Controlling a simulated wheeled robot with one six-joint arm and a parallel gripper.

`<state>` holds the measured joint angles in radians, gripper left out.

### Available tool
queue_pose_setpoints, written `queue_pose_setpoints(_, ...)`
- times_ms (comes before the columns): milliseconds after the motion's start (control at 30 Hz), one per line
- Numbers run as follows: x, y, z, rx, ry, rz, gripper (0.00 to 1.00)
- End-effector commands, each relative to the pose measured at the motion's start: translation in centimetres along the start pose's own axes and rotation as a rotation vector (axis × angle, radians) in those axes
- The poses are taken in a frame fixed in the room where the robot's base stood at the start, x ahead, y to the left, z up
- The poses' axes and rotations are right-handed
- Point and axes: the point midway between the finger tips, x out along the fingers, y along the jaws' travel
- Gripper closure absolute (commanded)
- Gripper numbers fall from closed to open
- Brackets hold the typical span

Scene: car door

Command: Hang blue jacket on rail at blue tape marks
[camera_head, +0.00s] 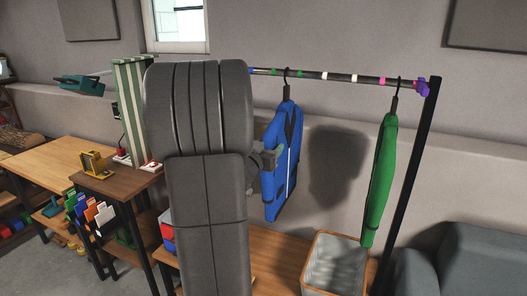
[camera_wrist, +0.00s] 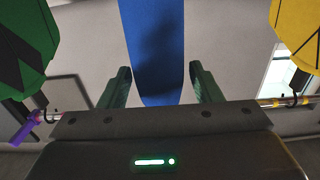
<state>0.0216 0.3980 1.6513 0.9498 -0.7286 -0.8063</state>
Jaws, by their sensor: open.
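The blue jacket (camera_head: 283,155) hangs by its black hanger hook from the rail (camera_head: 340,77), near green tape marks. One blue tape mark (camera_head: 250,70) shows at the edge of my arm, left of the jacket; any other blue mark there is hidden. My gripper (camera_wrist: 159,69) is open. In the wrist view the blue jacket (camera_wrist: 153,45) appears as a strip between the two fingers, with gaps on both sides. In the head view my gripper is at the jacket's left side, mostly hidden by my arm.
A green jacket (camera_head: 380,180) hangs at the rail's right end, near a purple end piece (camera_head: 422,88). A yellow jacket (camera_wrist: 297,35) shows in the wrist view. White and pink marks lie between the blue and green jackets. A grey bin (camera_head: 335,265) stands below.

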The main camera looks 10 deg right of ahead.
Motion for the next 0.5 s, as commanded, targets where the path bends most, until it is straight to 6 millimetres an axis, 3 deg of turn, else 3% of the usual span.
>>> queue_pose_setpoints(267,0.17,0.0,0.01,0.0,0.0,0.0,0.42)
queue_pose_setpoints(500,0.15,0.0,0.01,0.0,0.0,0.0,0.87)
